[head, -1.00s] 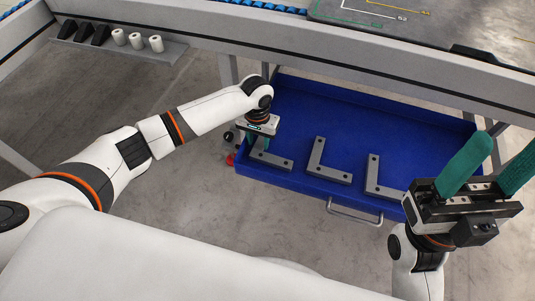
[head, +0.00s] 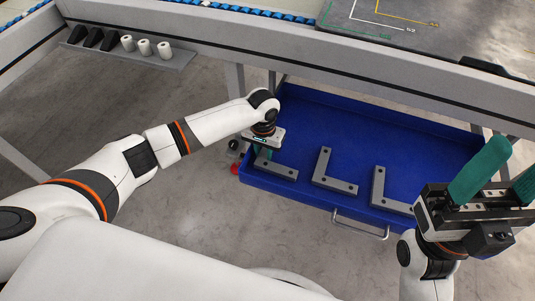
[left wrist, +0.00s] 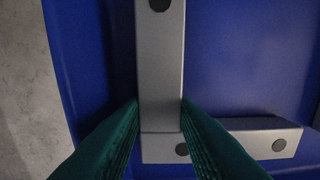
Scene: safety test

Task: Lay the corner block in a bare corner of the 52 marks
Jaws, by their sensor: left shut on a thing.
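Several grey L-shaped corner blocks lie in a row in the blue drawer: the left block (head: 278,170), the middle block (head: 335,174) and the right block (head: 385,196). My left gripper (head: 263,151) points down into the drawer's left end, shut on the left block. In the left wrist view its green fingers (left wrist: 160,108) press both sides of one arm of that block (left wrist: 162,70). The white 52 mark (head: 376,20) is on a dark board (head: 455,42) at the top right, cut off by the frame. My right gripper (head: 505,180) is open and empty at the right.
The blue drawer (head: 350,108) has raised walls and a front handle (head: 361,224). The grey bench rail (head: 330,62) runs above it. A shelf with black wedges (head: 93,38) and white cylinders (head: 145,47) is at the left. Yellow (head: 405,18) and green marks share the board.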

